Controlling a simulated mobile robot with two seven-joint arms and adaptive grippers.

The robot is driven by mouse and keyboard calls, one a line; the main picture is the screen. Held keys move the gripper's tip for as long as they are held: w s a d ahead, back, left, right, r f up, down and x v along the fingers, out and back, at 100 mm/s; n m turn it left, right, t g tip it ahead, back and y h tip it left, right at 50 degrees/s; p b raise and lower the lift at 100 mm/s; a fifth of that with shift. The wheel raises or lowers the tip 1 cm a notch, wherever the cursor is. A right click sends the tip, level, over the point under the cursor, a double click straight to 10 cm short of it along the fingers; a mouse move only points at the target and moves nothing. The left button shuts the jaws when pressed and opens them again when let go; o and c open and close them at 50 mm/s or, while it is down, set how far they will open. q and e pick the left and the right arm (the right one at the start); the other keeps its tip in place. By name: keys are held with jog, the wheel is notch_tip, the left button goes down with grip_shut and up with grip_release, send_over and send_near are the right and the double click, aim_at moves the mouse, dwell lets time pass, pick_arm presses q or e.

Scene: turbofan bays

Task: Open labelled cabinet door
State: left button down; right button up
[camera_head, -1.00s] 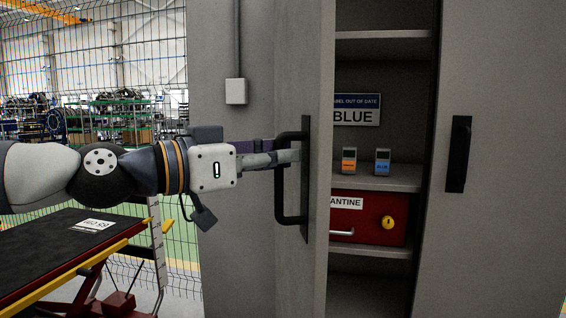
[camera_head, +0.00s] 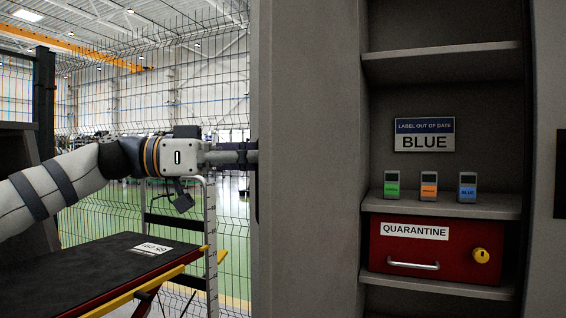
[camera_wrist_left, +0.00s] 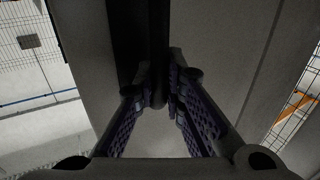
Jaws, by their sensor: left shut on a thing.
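The grey left cabinet door (camera_head: 308,150) stands swung wide open, its inner side facing me in the head view. My left gripper (camera_head: 250,155) reaches the door's far edge from the left, and its fingertips are partly hidden there. In the left wrist view my left gripper (camera_wrist_left: 163,92) is shut on the black door handle (camera_wrist_left: 157,45), a bar between the two fingers. Inside the cabinet, a label plate (camera_head: 425,135) reads "LABEL OUT OF DATE" above "BLUE". My right gripper is not in view.
A shelf holds small devices: green (camera_head: 392,186), orange (camera_head: 428,186) and blue (camera_head: 467,188). A red quarantine box (camera_head: 415,260) with a yellow lock sits below. The right door (camera_head: 546,100) is at the right edge. A black-topped cart (camera_head: 90,265) and a mesh fence are at left.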

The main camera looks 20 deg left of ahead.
pick_arm(q)
jog(key=shift+w+a, duration=0.1)
jog(key=shift+a, duration=0.2)
jog(key=c, duration=1.7)
grip_release()
jog(key=shift+o, duration=0.2)
jog(key=v, duration=1.2)
jog(key=shift+w, duration=0.1)
